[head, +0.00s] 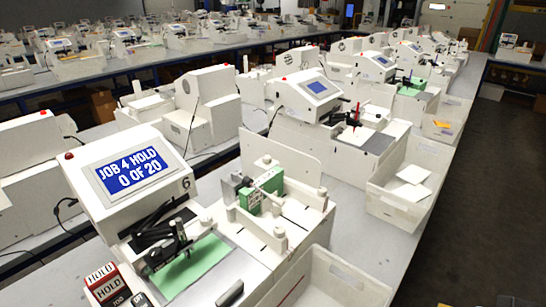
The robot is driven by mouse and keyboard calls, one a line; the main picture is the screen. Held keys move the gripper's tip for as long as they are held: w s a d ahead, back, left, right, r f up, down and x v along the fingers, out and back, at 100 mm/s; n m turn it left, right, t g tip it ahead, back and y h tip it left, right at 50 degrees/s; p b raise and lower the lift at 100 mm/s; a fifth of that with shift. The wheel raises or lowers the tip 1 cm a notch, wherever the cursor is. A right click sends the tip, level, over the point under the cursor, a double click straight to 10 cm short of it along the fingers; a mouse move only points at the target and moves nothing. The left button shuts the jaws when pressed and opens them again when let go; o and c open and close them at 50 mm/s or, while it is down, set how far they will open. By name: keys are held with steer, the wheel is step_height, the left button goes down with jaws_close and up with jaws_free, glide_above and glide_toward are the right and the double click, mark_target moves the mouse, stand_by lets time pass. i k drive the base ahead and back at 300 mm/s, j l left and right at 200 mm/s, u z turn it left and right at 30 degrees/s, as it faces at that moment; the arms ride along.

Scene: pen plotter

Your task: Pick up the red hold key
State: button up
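A red key block (105,284) with white HOLD lettering stands at the lower left, beside the front of the nearest pen plotter (120,205). HOLD shows on its top and again on its face, with smaller, unclear lettering on a dark part below. Its lower end is close to the bottom edge of the head view. The plotter's blue screen (138,173) reads "JOB 4 HOLD" and "0 OF 20". My gripper does not show in this view, so its state and its distance from the key are hidden.
A green sheet (188,266) lies under the plotter's black pen mechanism (160,238). A small dark piece (141,300) sits just right of the key. White bins (340,280) line the right bench edge; the aisle beyond is clear.

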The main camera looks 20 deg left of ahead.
mark_target(107, 282)
steer(key=u, duration=2.45)
